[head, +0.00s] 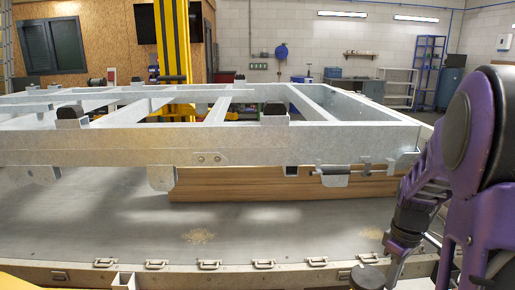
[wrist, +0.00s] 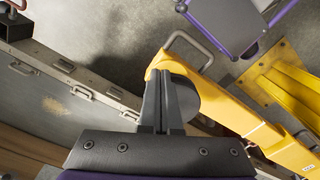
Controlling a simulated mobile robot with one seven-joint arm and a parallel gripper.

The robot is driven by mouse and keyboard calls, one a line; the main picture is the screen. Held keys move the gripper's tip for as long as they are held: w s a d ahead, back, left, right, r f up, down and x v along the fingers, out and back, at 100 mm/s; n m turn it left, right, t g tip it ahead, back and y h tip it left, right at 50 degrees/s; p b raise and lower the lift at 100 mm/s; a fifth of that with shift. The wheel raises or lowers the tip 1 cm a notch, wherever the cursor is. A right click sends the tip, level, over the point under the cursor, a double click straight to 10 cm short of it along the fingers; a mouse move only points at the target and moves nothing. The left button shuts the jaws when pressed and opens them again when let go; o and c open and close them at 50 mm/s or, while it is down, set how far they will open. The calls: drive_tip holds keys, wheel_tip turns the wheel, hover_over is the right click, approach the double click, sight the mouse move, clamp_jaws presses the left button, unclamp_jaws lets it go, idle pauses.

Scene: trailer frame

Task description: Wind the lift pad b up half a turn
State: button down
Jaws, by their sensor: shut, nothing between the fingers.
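In the wrist view, my gripper (wrist: 160,80) is shut and empty, its two dark fingers together. Behind and beside the fingers is a dark round disc (wrist: 186,98) at the end of a yellow lift arm (wrist: 240,115); it looks like a lift pad. The fingers hide part of it, and I cannot tell whether they touch it. No letter marks it as b. In the head view, a dark round piece (head: 367,278) shows at the bottom right below my purple arm; I cannot tell whether it is the same pad. My fingers are not clear there.
A galvanised trailer frame (head: 250,143) spans the head view above a grey deck (head: 110,215) edged with metal handles. Wooden boards (head: 260,184) lie under the frame. A yellow post (head: 173,40) stands behind. The wrist view shows a grey loop handle (wrist: 187,40) close beyond the fingers.

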wheel_tip(320, 180, up, 6)
drive_tip(key=p, duration=0.4)
drive_tip(key=shift+s+d+p, duration=0.2)
drive_tip(key=shift+d+p, duration=0.05)
drive_tip(key=shift+p, duration=0.05)
drive_tip(key=b, duration=0.6)
approach(381, 287)
drive_tip(key=s+a+f, duration=0.1)
drive_tip(key=s, duration=0.1)
wheel_tip(381, 287, down, 6)
drive_tip(key=b, duration=0.4)
drive_tip(key=shift+s+r, duration=0.1)
drive_tip(key=shift+r, duration=0.05)
drive_tip(key=shift+f, duration=0.65)
drive_tip(key=shift+w, duration=0.3)
